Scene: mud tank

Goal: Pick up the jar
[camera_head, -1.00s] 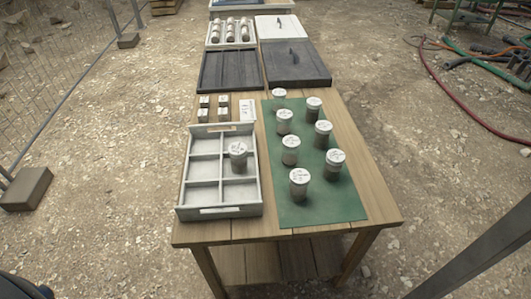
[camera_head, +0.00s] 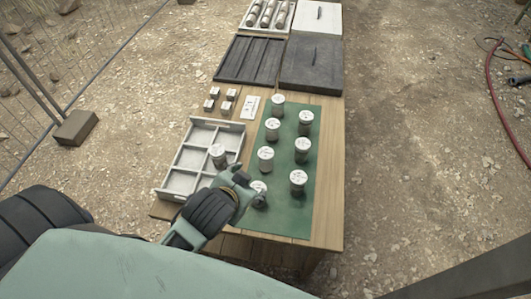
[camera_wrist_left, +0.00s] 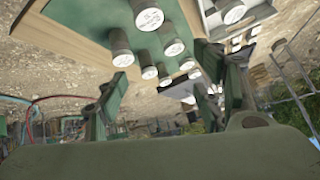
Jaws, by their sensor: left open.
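Several grey jars with white lids stand upright on the green mat (camera_head: 285,215) on the wooden table. The nearest-left jar (camera_head: 258,199) is partly hidden by my left gripper (camera_head: 250,184), which is right beside it. Other jars on the mat include the front-right one (camera_head: 298,182) and the one behind the gripper (camera_head: 265,160). One more jar (camera_head: 217,155) stands in a compartment of the pale divided tray (camera_head: 172,193). In the left wrist view, my left gripper (camera_wrist_left: 160,95) is open with nothing between its fingers; jars (camera_wrist_left: 122,48) show beyond it, tilted in the picture. My right gripper is not in view.
Small blocks (camera_head: 222,99) and a white card (camera_head: 251,107) lie behind the tray. A mesh fence (camera_head: 92,85) is on the left, with open gravel on the right.

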